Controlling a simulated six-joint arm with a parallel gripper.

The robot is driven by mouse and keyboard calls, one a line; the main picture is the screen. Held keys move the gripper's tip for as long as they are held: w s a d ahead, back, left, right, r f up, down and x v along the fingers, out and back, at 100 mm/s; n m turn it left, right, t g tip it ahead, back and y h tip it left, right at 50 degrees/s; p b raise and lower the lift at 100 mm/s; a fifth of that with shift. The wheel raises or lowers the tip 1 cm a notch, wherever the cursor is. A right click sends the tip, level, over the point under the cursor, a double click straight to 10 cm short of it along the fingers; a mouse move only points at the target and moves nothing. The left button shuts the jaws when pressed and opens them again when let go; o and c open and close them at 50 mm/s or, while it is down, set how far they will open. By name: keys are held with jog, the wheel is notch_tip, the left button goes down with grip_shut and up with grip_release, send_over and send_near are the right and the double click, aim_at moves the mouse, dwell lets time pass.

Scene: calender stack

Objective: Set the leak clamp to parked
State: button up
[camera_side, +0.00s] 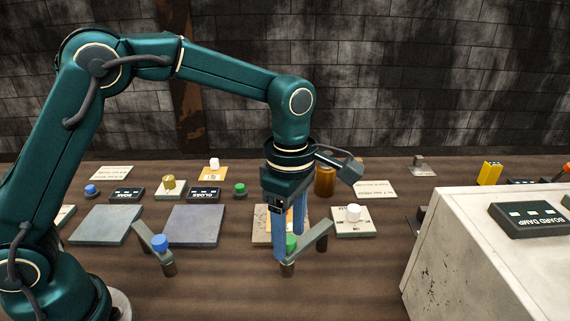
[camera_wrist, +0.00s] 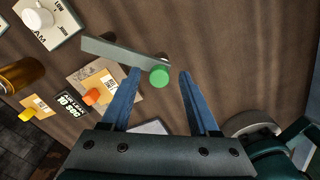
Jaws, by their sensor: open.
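Two grey levers with coloured knobs stand near the front of the table in the side view. No readable label marks either as the leak clamp. One lever (camera_side: 315,243) has a green knob (camera_side: 291,243) and also shows in the wrist view (camera_wrist: 110,50). The other lever (camera_side: 150,244) has a blue knob (camera_side: 160,242) and stands to the left. My gripper (camera_side: 288,246) is open and points down at the green knob. In the wrist view the green knob (camera_wrist: 159,78) sits between the fingertips (camera_wrist: 160,73), with a gap on each side.
A white-knobbed plate (camera_side: 352,220) lies right of the green-knobbed lever. An amber bottle (camera_side: 325,181) stands behind my gripper. Flat grey plates (camera_side: 196,225) lie to the left. A large white cabinet (camera_side: 480,260) fills the right front. Bare table lies in front of the levers.

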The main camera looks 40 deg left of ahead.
jog(key=shift+r, duration=2.55)
jog(key=r, duration=0.1)
jog(key=a+r+t, duration=0.1)
jog(key=r, duration=0.1)
jog(key=shift+a+n, duration=0.15)
jog(key=shift+n, duration=0.15)
jog(key=s+a+r+m+t, duration=0.3)
jog(key=s+a+r+m, duration=0.2)
jog(key=s, duration=0.2)
jog(key=s+a+f+m+t, duration=0.1)
jog(key=s+f+m, duration=0.5)
jog(key=m, duration=1)
jog(key=shift+s+a+t, duration=0.3)
jog(key=shift+s+a, duration=0.3)
jog(key=shift+s, duration=0.05)
